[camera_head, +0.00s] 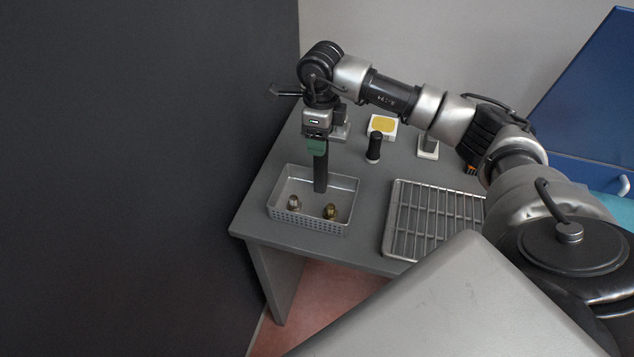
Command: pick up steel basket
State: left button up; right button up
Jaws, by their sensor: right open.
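The steel basket (310,221) is a shallow rectangular tray with perforated walls. It stands on the grey table near its front left corner. Two small metal fittings lie in it, a silvery one (294,203) and a brass-coloured one (330,211). My right gripper (320,188) points straight down over the basket. Its dark fingers overlap the basket's inside and far wall in the picture. It is open and holds nothing that I can see. I cannot tell whether the fingertips touch the basket. My left gripper is not in view.
A wire rack (436,214) lies on the table (366,212) right of the basket, with a bare strip between. Behind stand a dark-handled tool (374,147) and a white box with a yellow top (382,126). A dark wall (150,180) rises close on the left.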

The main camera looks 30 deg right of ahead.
jog(key=shift+f, duration=1.2)
jog(key=shift+r, duration=0.1)
grip_shut()
